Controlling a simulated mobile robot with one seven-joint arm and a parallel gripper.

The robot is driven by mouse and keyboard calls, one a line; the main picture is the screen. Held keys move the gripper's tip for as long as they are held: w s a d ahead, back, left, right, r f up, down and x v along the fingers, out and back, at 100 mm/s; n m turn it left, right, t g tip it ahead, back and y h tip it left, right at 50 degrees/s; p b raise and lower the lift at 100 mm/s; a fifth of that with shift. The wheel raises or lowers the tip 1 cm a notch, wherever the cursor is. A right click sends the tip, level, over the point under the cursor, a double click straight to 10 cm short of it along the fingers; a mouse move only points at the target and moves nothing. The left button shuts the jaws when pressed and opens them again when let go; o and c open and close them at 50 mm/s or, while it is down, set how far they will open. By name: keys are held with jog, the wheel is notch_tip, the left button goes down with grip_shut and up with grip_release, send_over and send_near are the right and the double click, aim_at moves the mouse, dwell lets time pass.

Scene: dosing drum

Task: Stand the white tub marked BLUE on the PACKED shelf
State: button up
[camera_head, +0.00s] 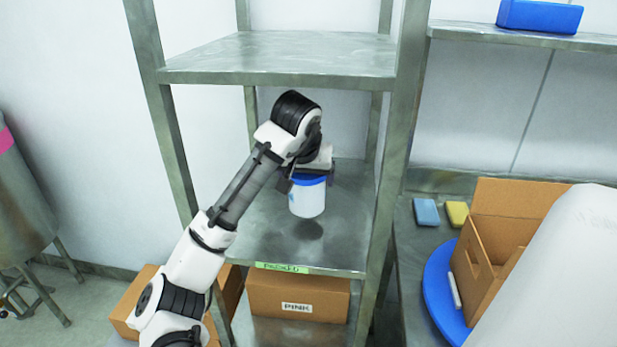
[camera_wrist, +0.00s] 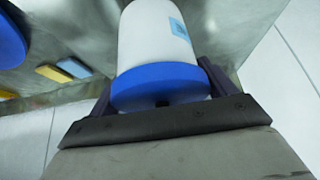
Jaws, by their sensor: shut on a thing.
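The white tub (camera_head: 307,198) with a blue lid hangs upright in my gripper (camera_head: 309,175), over the PACKED shelf (camera_head: 345,220). A dark shadow lies on the shelf below the tub, and the tub looks a little above the surface. The shelf carries a green PACKED label (camera_head: 282,268) on its front edge. In the wrist view my gripper (camera_wrist: 162,100) is shut around the blue lid, and the white tub (camera_wrist: 150,38) shows a light blue label patch. The writing on that patch cannot be read.
An upper shelf (camera_head: 285,55) is above my gripper, with posts on both sides. A box marked PINK (camera_head: 297,295) sits below. On the right bench are a blue block (camera_head: 426,212), a yellow block (camera_head: 457,213), an open cardboard box (camera_head: 505,225) and a blue round thing (camera_head: 440,285).

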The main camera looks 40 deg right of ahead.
jog(key=shift+w+d, duration=1)
jog(key=shift+d, duration=0.2)
jog(key=shift+f+p, duration=0.8)
jog(key=shift+f, duration=0.95)
jog(key=shift+f, duration=0.15)
jog(key=o, duration=0.9)
jog(key=shift+c, duration=0.2)
jog(key=b+v, duration=0.1)
jog(key=v, duration=0.4)
jog(key=shift+s, duration=0.1)
jog(key=s+a+b, duration=0.2)
jog(key=s+a, duration=0.5)
jog(key=a, duration=0.2)
jog(key=shift+s, duration=0.35)
